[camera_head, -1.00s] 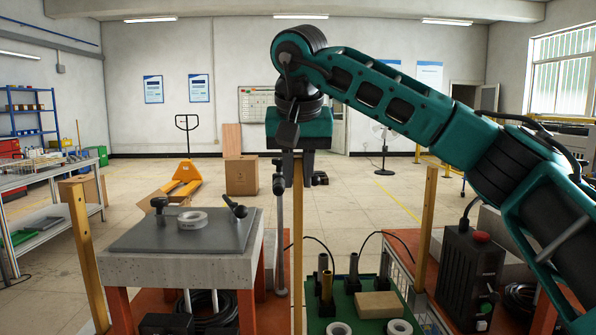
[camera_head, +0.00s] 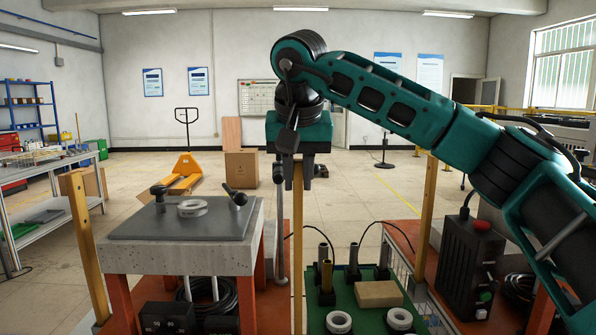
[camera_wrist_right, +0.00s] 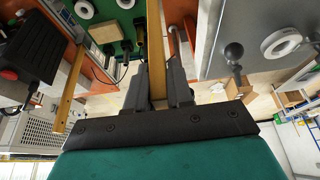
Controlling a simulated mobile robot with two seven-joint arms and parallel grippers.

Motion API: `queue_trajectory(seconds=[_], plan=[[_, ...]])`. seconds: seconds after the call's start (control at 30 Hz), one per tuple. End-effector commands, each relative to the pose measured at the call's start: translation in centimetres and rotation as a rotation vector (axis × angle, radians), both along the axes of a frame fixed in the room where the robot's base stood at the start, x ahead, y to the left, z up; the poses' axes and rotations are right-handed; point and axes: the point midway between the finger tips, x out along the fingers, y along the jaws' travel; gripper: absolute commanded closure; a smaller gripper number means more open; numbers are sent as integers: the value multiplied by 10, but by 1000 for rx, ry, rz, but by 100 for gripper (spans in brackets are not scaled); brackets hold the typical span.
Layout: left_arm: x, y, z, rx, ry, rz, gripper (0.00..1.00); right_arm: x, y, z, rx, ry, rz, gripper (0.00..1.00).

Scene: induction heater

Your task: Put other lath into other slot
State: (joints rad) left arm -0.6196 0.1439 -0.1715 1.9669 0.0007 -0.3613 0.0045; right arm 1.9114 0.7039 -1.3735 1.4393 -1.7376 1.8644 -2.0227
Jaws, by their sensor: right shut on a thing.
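My right gripper (camera_head: 298,172) is shut on the top part of a long yellow-brown lath (camera_head: 298,235), which hangs upright below it. The lath's lower end is cut off by the bottom edge of the head view. In the right wrist view the two black fingers (camera_wrist_right: 159,88) press on the lath (camera_wrist_right: 155,45) from both sides. Another lath-like upright stands at the left (camera_head: 86,245), beside the plate table, and one more at the right (camera_head: 427,205). I cannot make out any slot. My left gripper is not in view.
A table with a grey plate (camera_head: 150,230), a ring and two dark knobs stands left of the held lath. To the right, a green tray (camera_head: 345,295) holds black cylinders, a small box and rings. A black control box (camera_head: 470,270) with a red button stands farther right.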

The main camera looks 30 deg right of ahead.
Motion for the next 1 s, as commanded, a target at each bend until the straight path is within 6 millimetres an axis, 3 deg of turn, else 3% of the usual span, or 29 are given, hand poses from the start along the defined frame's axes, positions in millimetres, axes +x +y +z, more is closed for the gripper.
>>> queue_trajectory(seconds=[1.0], plan=[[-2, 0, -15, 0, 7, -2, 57, 0, 0, -31, 0, -1, -2, 100]])
